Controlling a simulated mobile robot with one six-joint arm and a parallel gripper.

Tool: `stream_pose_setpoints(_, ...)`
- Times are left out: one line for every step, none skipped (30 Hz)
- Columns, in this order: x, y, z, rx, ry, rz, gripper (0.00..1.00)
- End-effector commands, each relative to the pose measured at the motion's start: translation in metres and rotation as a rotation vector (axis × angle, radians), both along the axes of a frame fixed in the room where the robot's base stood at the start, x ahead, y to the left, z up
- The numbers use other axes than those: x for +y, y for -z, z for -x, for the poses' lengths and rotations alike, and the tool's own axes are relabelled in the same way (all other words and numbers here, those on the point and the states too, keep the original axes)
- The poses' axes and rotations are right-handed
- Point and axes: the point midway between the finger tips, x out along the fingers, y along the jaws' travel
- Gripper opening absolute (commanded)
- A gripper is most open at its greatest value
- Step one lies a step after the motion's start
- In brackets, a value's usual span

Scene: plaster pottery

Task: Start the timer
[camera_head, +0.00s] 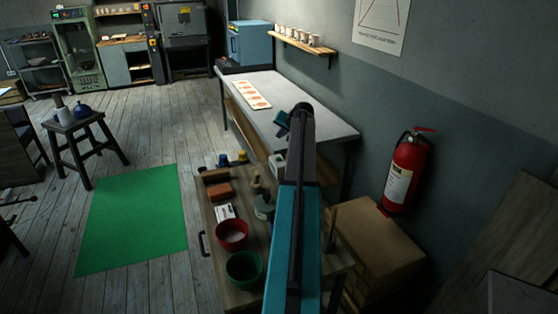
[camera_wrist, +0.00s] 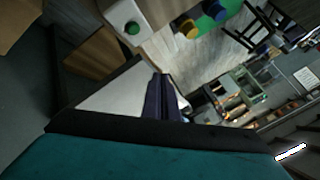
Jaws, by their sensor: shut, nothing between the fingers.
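A small white box with a round green button, which looks like the timer (camera_wrist: 122,14), shows at the top of the wrist view. A white object at the far end of the wooden cart in the head view (camera_head: 278,161) looks like the same box, partly hidden by my arm. My gripper (camera_wrist: 163,98) is shut and empty, its dark fingers below and apart from the box in the wrist view. In the head view my gripper (camera_head: 284,122) is at the far end of my arm, in front of the grey-topped workbench; its fingertips are hard to make out.
The wooden cart (camera_head: 217,208) carries a red bowl (camera_head: 232,232), a green bowl (camera_head: 244,266), a brick-coloured block (camera_head: 219,192) and jars. The workbench (camera_head: 290,95) stands behind it along the wall. A fire extinguisher (camera_head: 405,172) hangs at right. Free floor and a green mat (camera_head: 135,215) lie left.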

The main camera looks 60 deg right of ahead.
Motion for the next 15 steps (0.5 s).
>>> stream_pose_setpoints(0.0009,-0.0001,-0.001,0.0,-0.002,0.0,0.0)
stream_pose_setpoints(0.0014,0.0,-0.0014,0.0,-0.002,0.0,0.0)
stream_pose_setpoints(0.0019,0.0,-0.0021,0.0,-0.002,0.0,0.0)
stream_pose_setpoints(0.0021,0.0,-0.0025,-0.001,-0.003,0.0,0.0)
stream_pose_setpoints(0.0024,0.0,-0.0029,-0.001,-0.003,0.0,0.0)
stream_pose_setpoints(0.0027,0.0,-0.0033,0.0,-0.004,0.0,0.0)
stream_pose_setpoints(0.0029,0.0002,-0.0035,0.0,-0.004,0.0,0.0)
stream_pose_setpoints(0.003,0.0002,-0.0037,0.0,-0.004,0.0,0.0)
stream_pose_setpoints(0.0031,0.0006,-0.004,-0.001,-0.005,0.0,0.0)
stream_pose_setpoints(0.0032,0.001,-0.0041,0.0,-0.005,0.001,0.0)
stream_pose_setpoints(0.0033,0.0017,-0.0042,0.0,-0.005,0.001,0.0)
stream_pose_setpoints(0.0035,0.0027,-0.0044,0.0,-0.005,0.001,0.0)
stream_pose_setpoints(0.0035,0.0037,-0.0044,0.0,-0.005,0.001,0.0)
stream_pose_setpoints(0.0035,0.005,-0.0046,0.0,-0.005,0.001,0.0)
stream_pose_setpoints(0.0036,0.0069,-0.0046,0.0,-0.005,0.001,0.0)
